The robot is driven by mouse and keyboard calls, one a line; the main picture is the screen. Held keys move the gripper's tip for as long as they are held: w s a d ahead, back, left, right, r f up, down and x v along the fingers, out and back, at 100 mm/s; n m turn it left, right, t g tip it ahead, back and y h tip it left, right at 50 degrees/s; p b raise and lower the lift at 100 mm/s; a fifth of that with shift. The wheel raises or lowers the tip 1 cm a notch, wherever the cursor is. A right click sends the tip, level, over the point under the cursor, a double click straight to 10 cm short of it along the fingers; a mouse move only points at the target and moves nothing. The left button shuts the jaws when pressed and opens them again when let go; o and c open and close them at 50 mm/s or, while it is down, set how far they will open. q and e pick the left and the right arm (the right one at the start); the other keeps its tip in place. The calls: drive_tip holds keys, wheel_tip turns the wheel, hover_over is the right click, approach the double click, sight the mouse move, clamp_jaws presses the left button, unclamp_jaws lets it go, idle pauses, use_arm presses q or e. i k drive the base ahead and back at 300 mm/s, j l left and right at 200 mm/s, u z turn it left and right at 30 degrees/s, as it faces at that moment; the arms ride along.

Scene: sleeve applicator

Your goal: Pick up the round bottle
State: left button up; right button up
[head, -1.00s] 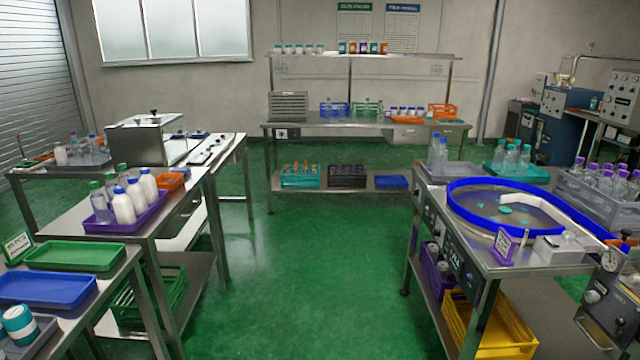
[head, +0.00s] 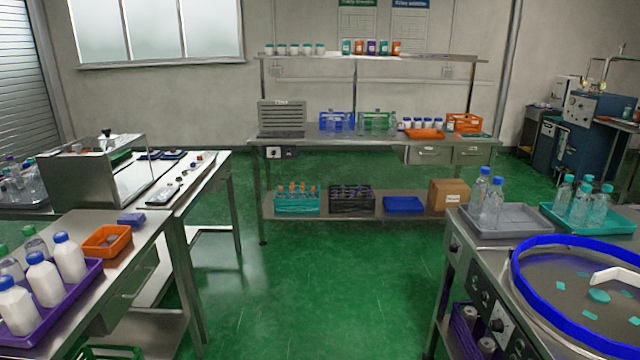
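Neither gripper is in view. Several bottles show, and I cannot tell which one is the round bottle. White bottles with blue caps (head: 68,260) stand in a purple tray (head: 78,310) at the lower left, beside clear bottles with green caps (head: 36,246). Clear bottles with blue caps (head: 492,205) stand upright in a grey tray (head: 525,220) at the right. Clear bottles with teal caps (head: 580,208) stand in a teal tray (head: 615,225) next to it.
A turntable with a blue rim (head: 528,285) fills the near right bench. An orange bin (head: 107,241) sits on the left bench. A steel bench (head: 340,143) with a shelf stands at the back. The green floor (head: 330,290) between the benches is clear.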

sight(330, 120)
drive_tip(key=i, duration=1.65)
drive_tip(key=i+z, duration=0.15)
drive_tip(key=i, duration=0.35)
drive_tip(key=i+j+z, duration=0.15)
drive_tip(key=i, duration=0.3)
drive_tip(key=i+j+z, duration=0.1)
drive_tip(key=i, duration=0.4)
drive_tip(key=i+j+z, duration=0.15)
drive_tip(key=i, duration=0.3)
drive_tip(key=j, duration=0.1)
